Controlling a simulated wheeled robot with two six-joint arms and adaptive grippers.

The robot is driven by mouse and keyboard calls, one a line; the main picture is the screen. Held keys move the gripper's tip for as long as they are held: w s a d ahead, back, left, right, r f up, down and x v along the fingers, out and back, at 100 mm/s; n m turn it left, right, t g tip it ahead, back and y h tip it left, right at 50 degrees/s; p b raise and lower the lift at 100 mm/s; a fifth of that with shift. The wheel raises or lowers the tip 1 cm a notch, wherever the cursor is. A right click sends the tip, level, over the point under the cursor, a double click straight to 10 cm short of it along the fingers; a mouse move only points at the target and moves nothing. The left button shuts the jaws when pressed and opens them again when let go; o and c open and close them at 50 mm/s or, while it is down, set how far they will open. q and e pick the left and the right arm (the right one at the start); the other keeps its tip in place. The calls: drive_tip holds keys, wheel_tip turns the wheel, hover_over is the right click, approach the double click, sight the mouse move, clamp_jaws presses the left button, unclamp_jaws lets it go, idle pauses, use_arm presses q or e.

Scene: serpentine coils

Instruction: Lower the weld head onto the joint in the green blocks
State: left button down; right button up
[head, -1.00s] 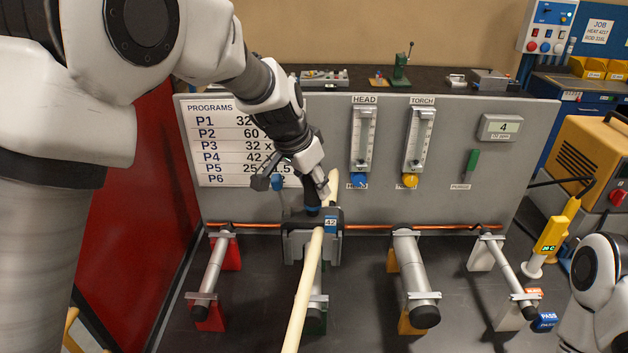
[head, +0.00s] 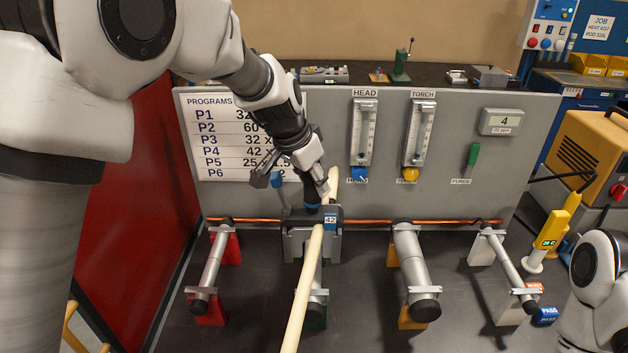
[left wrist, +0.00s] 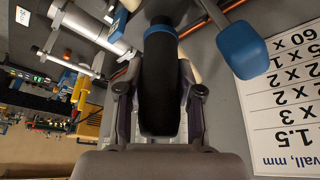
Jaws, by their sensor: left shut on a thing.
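The weld head (head: 298,243) is a grey block with a blue "42" label, a black handle with a blue collar and a blue-tipped lever (head: 277,181). My left gripper (head: 314,190) is shut on the black handle (left wrist: 159,85), which stands between its fingers in the left wrist view. The weld head is at the far end of the tube in the green blocks (head: 315,320). The joint is hidden behind the weld head and a cream hose-like length (head: 303,285), so I cannot tell whether the head touches it. My right gripper is out of view.
Tubes lie on red blocks (head: 212,315), orange blocks (head: 408,318) and white blocks (head: 508,312). A grey panel (head: 440,190) with gauges stands behind, with a copper pipe (head: 370,222) along its foot. A yellow handheld meter (head: 552,235) stands at the right.

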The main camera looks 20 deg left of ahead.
sight(314, 213)
use_arm(q)
drive_tip(key=shift+w, duration=0.1)
drive_tip(key=shift+f+b, duration=1.7)
drive_tip(key=shift+f, duration=0.45)
drive_tip(key=shift+f+b, duration=0.5)
drive_tip(key=shift+f, duration=0.1)
drive_tip(key=shift+f+b, duration=0.4)
drive_tip(key=shift+f, duration=0.25)
drive_tip(key=shift+f+b, duration=0.5)
drive_tip(key=shift+b, duration=0.05)
drive_tip(key=shift+f, duration=0.25)
